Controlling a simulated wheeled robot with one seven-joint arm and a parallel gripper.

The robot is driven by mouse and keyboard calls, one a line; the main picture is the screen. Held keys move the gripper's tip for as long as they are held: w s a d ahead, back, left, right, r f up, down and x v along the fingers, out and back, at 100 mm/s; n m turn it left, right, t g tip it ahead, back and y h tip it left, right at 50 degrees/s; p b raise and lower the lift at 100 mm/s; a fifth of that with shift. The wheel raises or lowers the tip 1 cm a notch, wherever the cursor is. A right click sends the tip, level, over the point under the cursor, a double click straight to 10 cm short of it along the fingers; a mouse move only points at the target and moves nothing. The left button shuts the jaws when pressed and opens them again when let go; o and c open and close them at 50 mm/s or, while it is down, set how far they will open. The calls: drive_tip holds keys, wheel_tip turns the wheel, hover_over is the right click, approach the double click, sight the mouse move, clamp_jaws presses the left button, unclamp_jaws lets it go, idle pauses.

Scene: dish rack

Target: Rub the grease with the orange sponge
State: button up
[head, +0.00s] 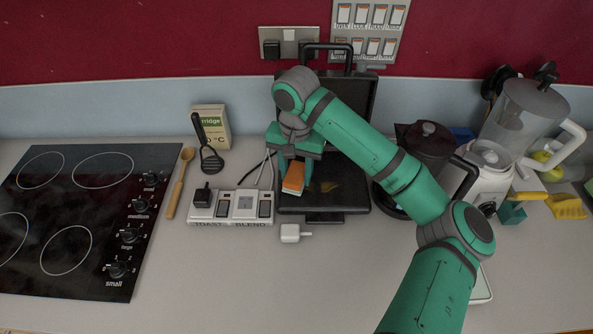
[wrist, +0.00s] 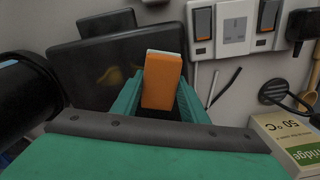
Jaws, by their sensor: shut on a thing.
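The orange sponge (head: 293,178) is held between the fingers of my gripper (head: 298,170). In the wrist view the sponge (wrist: 162,82) is upright between the two green fingers (wrist: 160,98), with a pale layer at its far end. The grease is a faint yellow-brown smear (head: 330,187) on the dark plate of the open black grill (head: 345,204). The smear also shows in the wrist view (wrist: 108,78), left of the sponge. My gripper is over the left part of the grill plate. I cannot tell whether the sponge touches the plate.
The grill's raised lid (head: 361,95) stands behind my gripper. A socket panel (head: 245,207) lies left of the grill, with a white plug (head: 291,233) in front. A black kettle (head: 427,145) and a blender (head: 520,115) stand right.

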drive_tip(key=shift+d+f, duration=0.1)
drive_tip(key=shift+f, duration=0.35)
